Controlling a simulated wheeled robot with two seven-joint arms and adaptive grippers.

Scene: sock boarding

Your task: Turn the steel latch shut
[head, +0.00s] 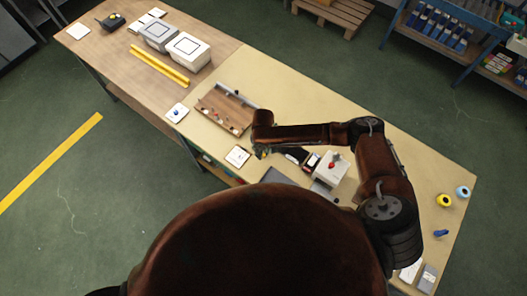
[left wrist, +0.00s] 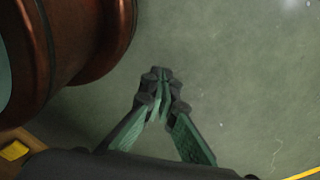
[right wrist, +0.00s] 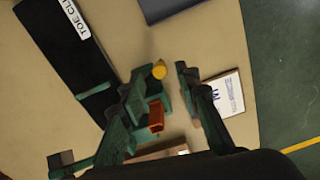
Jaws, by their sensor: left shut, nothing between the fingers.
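My right gripper (right wrist: 165,85) is partly open, with a visible gap between its green fingers, low over the table. A round yellow tip (right wrist: 159,71) and an orange-brown block (right wrist: 156,116) show between or close to the fingers; I cannot tell whether they touch. In the head view the right gripper (head: 261,152) is beside the black board, its fingers small and partly hidden. The black board, labelled "TOE CLI…" (right wrist: 62,62), lies left of the fingers. I cannot make out a steel latch for certain. My left gripper (left wrist: 160,78) is shut and empty above the green floor.
The table (head: 370,140) carries a wooden tray (head: 222,112), a pale box with a red knob (head: 333,166) and white cards, one with a blue mark (right wrist: 222,94). Yellow and blue rolls (head: 445,201) sit at the right.

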